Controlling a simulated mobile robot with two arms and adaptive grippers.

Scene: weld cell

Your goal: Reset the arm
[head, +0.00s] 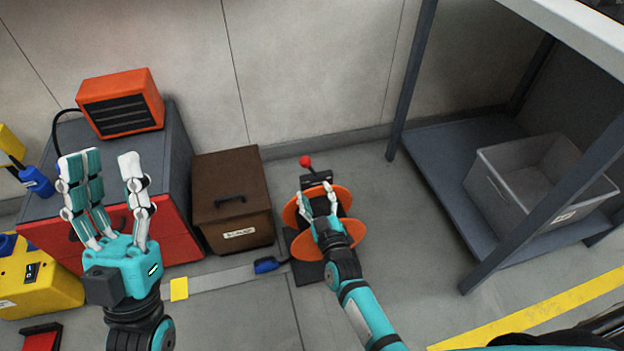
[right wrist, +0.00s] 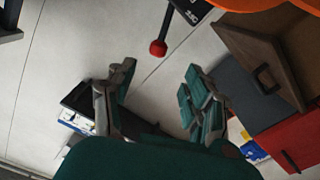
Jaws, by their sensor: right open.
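My left gripper (head: 105,165) stands upright at the left of the head view, fingers spread and empty, in front of the grey and red cabinet. My right gripper (head: 317,187) is over the orange reel (head: 349,197) in the head view and hides part of it. Its fingers are apart, with nothing seen between them; it also shows in the right wrist view (right wrist: 158,75). A lever with a red knob (head: 306,161) stands just beyond these fingers. In the right wrist view the red knob (right wrist: 158,48) is apart from the fingers, above the gap between them.
A brown lidded box (head: 228,188) and a cabinet (head: 173,232) with an orange heater-like unit (head: 120,103) stand left of the reel. A blue-handled tool (head: 268,265) lies beside it. A grey shelf (head: 446,196) with a bin (head: 500,190) is at right. Floor between is clear.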

